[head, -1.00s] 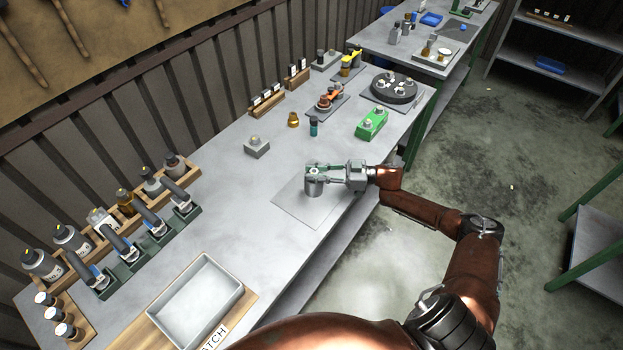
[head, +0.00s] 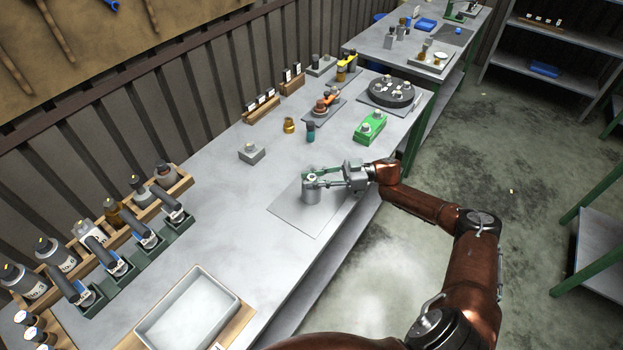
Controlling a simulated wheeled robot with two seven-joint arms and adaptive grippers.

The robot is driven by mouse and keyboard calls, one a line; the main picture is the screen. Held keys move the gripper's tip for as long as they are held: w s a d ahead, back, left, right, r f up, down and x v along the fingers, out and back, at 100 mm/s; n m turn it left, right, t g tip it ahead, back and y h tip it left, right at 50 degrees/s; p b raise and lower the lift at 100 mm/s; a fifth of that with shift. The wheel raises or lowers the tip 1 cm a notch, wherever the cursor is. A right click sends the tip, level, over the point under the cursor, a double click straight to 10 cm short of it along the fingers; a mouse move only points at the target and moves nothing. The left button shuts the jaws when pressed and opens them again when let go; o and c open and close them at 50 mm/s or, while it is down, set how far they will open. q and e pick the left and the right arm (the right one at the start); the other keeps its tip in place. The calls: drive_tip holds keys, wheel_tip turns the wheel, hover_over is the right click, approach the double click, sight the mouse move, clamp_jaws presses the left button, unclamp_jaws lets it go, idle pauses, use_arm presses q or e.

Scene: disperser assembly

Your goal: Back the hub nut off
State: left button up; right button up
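A grey metal cylinder (head: 311,195) stands upright on a thin grey mat (head: 290,212) on the workbench. A small pale part, which looks like the hub nut (head: 311,177), sits at its top; its details are too small to make out. My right gripper (head: 313,178) reaches in from the right at the height of the cylinder's top. Its two fingers look spread, with a gap between them, one on each side of the small part. I cannot tell whether they touch it. My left gripper is not in view.
A grey block (head: 251,153), a brass part (head: 289,125), a teal-and-dark bottle (head: 310,131) and a green box (head: 370,127) stand farther back. A white tray (head: 187,315) lies at front left, near racked bottles and dark holders. Bench between them is clear.

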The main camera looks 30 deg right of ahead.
drive_tip(key=o, duration=0.4)
drive_tip(key=shift+d, duration=0.1)
drive_tip(key=v, duration=1.1)
drive_tip(key=shift+s+d, duration=0.2)
drive_tip(key=shift+d, duration=0.15)
